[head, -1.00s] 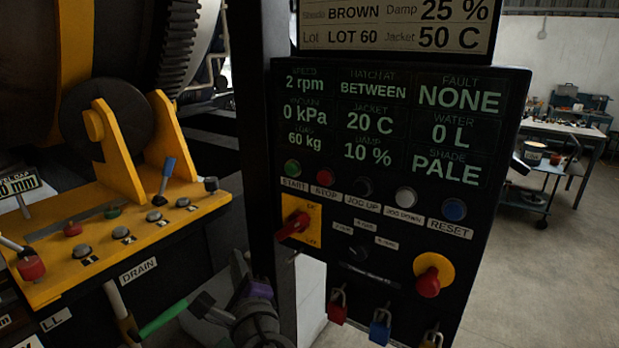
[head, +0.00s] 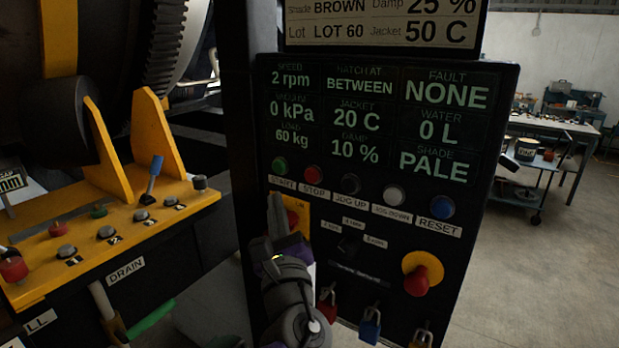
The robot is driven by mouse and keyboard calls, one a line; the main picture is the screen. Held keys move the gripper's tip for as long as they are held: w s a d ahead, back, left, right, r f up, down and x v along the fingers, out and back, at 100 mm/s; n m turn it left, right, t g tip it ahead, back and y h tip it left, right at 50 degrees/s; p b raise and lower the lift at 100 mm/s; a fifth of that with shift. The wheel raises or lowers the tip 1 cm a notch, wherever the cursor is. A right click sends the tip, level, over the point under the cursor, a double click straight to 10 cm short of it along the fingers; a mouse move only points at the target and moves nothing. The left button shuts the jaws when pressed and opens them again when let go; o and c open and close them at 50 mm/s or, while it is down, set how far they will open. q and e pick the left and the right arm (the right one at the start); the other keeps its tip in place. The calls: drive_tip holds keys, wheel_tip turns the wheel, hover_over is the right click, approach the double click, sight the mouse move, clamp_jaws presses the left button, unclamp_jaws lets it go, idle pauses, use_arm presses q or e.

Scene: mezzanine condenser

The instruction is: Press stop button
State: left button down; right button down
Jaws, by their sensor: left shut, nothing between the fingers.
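The red stop button (head: 313,174) is in the button row of the black control panel (head: 380,262), above its STOP label (head: 314,192). It is uncovered and lies between the green start button (head: 280,165) and the black jog up button (head: 350,184). My left gripper (head: 277,204) points upward in front of the panel's left side, just below the START label. Its fingers are together and empty. It sits below and left of the stop button, apart from it in the picture, and partly covers the red switch on the yellow plate. My right gripper is not in view.
The red switch (head: 293,218) on its yellow plate is close beside the gripper. A red emergency knob (head: 417,282) and padlocks (head: 370,325) sit lower on the panel. A yellow valve console (head: 110,235) stands at left. Open floor (head: 540,270) lies to the right.

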sight(312, 176)
use_arm(q)
drive_tip(key=w+d, duration=0.4)
drive_tip(key=w, duration=0.2)
drive_tip(key=shift+w+d, duration=0.3)
drive_tip(key=shift+d, duration=0.1)
idle(1.8)
drive_tip(key=shift+w+d, duration=0.25)
drive_tip(key=shift+w, duration=0.15)
drive_tip(key=shift+s, duration=0.1)
